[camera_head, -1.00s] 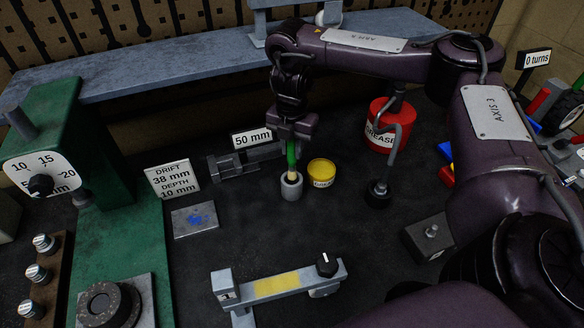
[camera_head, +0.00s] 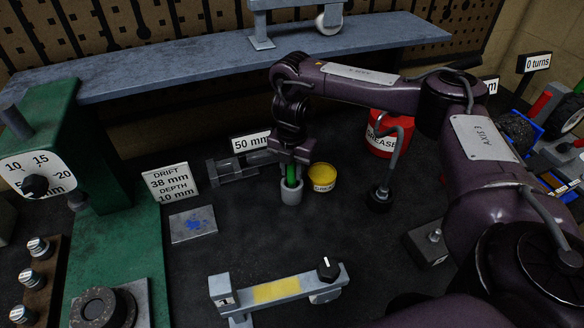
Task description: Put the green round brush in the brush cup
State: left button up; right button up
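The fingers hide the upper part of the handle. My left gripper is not in view.
A red grease can (camera_head: 382,140) and a dark-based stand (camera_head: 378,197) are farther right. A grey vise-like block (camera_head: 236,167) lies left.

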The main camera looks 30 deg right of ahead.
jog(key=o, duration=0.3)
jog(key=shift+r, duration=0.1)
notch_tip(320, 180, up, 12)
jog(key=p, duration=0.2)
jog(key=shift+p, duration=0.4)
jog(key=shift+r, duration=0.1)
